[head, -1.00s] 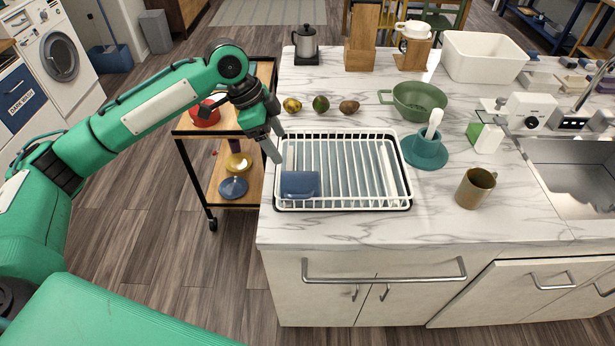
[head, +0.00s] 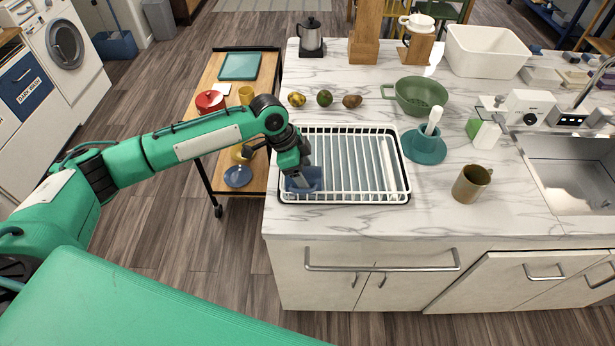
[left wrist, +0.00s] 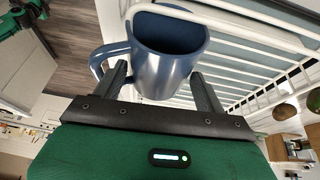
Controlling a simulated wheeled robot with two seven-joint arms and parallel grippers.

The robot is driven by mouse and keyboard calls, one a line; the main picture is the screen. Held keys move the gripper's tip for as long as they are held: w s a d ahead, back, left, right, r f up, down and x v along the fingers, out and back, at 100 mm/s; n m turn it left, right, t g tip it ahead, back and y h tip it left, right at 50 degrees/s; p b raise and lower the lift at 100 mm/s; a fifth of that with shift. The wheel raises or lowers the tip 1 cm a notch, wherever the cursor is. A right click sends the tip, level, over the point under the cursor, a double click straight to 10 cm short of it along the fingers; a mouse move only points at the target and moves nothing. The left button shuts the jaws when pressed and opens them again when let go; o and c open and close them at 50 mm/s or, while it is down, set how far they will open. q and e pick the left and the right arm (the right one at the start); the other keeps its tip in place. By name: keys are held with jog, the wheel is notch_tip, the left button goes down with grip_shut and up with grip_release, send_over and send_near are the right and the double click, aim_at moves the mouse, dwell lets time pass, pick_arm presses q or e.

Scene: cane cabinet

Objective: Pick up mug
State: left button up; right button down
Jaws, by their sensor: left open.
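A blue mug (head: 315,176) sits at the left front of the white dish rack (head: 400,172). In the left wrist view the blue mug (left wrist: 168,55) fills the space between my fingers, with its handle on the left beside one finger. My left gripper (head: 301,183) is at the mug in the head view and partly hides it. In the left wrist view the left gripper (left wrist: 162,85) is open, one finger at each side of the mug; I cannot tell whether they touch it. My right gripper is not in view.
A wooden cart (head: 262,180) stands left of the counter.

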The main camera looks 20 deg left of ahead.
pick_arm(q)
jog(key=c, duration=0.9)
jog(key=shift+c, duration=0.8)
jog(key=shift+r, duration=0.15)
